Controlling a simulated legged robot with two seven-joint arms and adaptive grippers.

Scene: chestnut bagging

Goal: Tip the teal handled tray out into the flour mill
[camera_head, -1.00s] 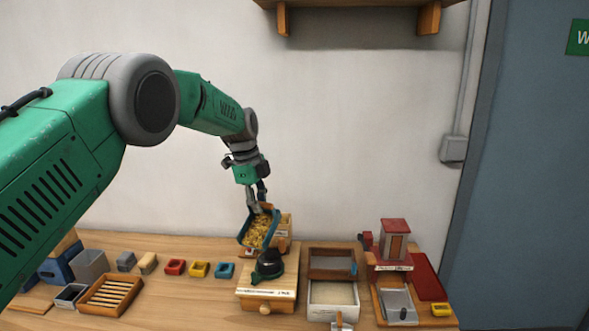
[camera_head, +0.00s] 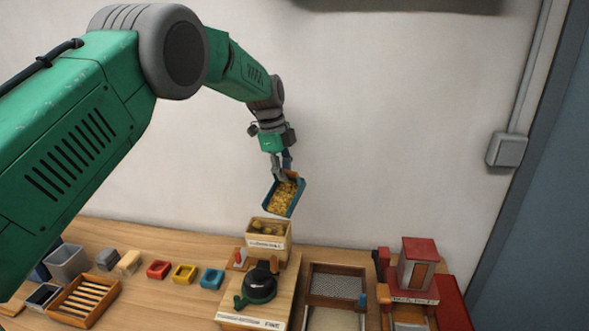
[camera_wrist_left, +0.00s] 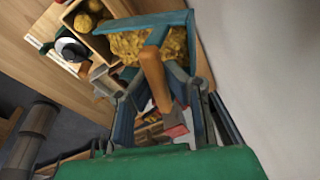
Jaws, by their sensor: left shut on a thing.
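The teal handled tray (camera_head: 298,199) hangs tilted in the air, full of yellow pieces (camera_head: 283,198). My left gripper (camera_head: 283,174) is shut on its orange-brown handle, which shows in the left wrist view (camera_wrist_left: 155,75). The tray is just above a small wooden box (camera_head: 268,241) holding brown-yellow lumps; that box also shows in the left wrist view (camera_wrist_left: 103,47). A red-roofed machine (camera_head: 418,260) with a red side part stands at the right and may be the flour mill; its label is too small to read. My right gripper is out of view.
A wooden stand with a dark dome (camera_head: 260,286) is in front of the small box. A mesh-topped sieve frame (camera_head: 337,284) lies between it and the red-roofed machine. Red, yellow and blue small trays (camera_head: 184,273) and a slatted wooden tray (camera_head: 84,301) are at the left.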

